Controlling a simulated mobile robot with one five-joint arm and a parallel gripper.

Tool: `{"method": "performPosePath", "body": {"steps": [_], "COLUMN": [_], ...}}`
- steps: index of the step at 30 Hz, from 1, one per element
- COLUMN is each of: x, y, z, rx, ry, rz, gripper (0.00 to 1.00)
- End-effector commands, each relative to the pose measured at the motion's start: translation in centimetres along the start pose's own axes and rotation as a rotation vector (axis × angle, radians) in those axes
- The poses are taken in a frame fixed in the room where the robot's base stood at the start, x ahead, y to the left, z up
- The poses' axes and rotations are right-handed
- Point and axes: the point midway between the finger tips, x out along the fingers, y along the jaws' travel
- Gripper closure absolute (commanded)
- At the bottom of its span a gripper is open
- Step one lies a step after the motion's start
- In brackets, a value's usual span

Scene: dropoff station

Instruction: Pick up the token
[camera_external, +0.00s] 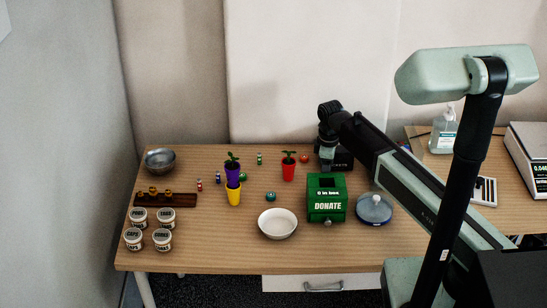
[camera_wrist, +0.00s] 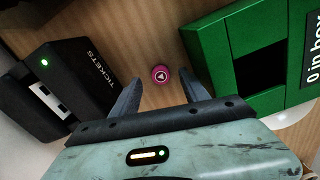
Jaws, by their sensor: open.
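A round magenta token (camera_wrist: 161,74) with a pale mark on top lies on the wooden table in the wrist view. My gripper (camera_wrist: 160,86) is open and empty, with one dark finger to each side of the token in the picture. The height of the fingertips above the table is hard to tell. In the external view my gripper (camera_external: 327,158) points down behind the green donation box (camera_external: 327,211). The magenta token cannot be made out there.
The green box (camera_wrist: 235,60) stands close on the right in the wrist view, a black ticket device (camera_wrist: 75,85) on the left. Outside, small round red (camera_external: 304,158) and green (camera_external: 270,196) pieces, a white bowl (camera_external: 278,223) and a lidded dish (camera_external: 374,209) stand nearby.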

Motion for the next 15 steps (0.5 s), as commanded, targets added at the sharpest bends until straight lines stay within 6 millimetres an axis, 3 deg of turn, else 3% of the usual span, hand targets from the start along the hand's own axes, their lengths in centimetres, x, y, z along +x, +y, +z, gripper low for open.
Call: {"method": "performPosePath", "body": {"steps": [1,3,11,15], "x": [1.9,3.0,2.9,2.9], "y": [-0.1,-0.1,0.0,0.0], "z": [0.0,0.0,0.0,0.0], "rx": [0.0,0.0,0.0,0.0], "ry": [0.0,0.001,0.002,0.002], "rz": [0.0,0.002,0.003,0.003], "gripper": [0.47,0.47,0.47,0.8]}}
